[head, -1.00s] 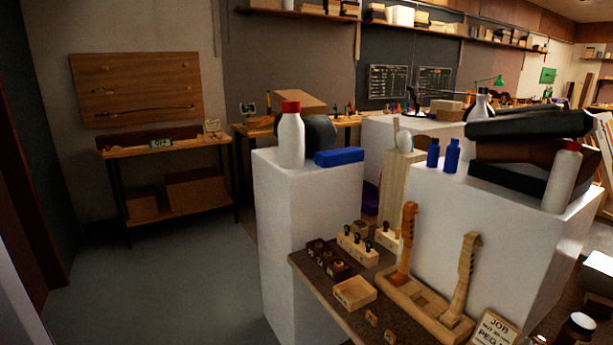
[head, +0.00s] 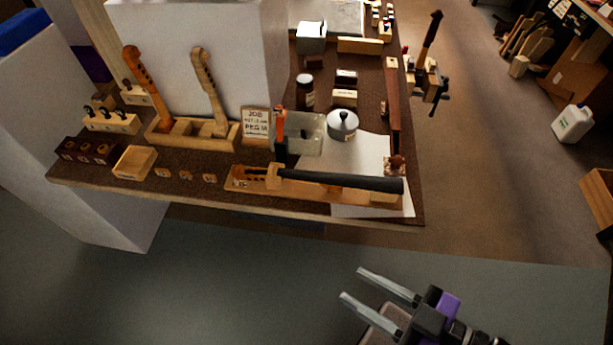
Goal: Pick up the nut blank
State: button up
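I cannot pick out the nut blank for sure; small pieces on the workbench (head: 225,203) are too small to identify. Several small wooden blocks (head: 186,175) lie in a row near its front edge, right of a shallow wooden tray (head: 134,162). A dark block (head: 346,77) and a pale labelled block (head: 345,98) sit farther back. My gripper (head: 352,283) is at the bottom right, in front of the bench and apart from it. Its two fingers are spread, with nothing between them.
A neck and black fingerboard (head: 340,181) lie along the front edge. A rack (head: 190,135) holds two upright scrolled necks. A job card (head: 256,122), a lidded pot (head: 342,123) and a dark jar (head: 305,92) stand behind. White blocks (head: 200,50) rise at the left. The floor in front is clear.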

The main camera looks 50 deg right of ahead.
aim_at(208, 178)
jog(key=i+u, duration=0.7)
jog(key=u, duration=0.15)
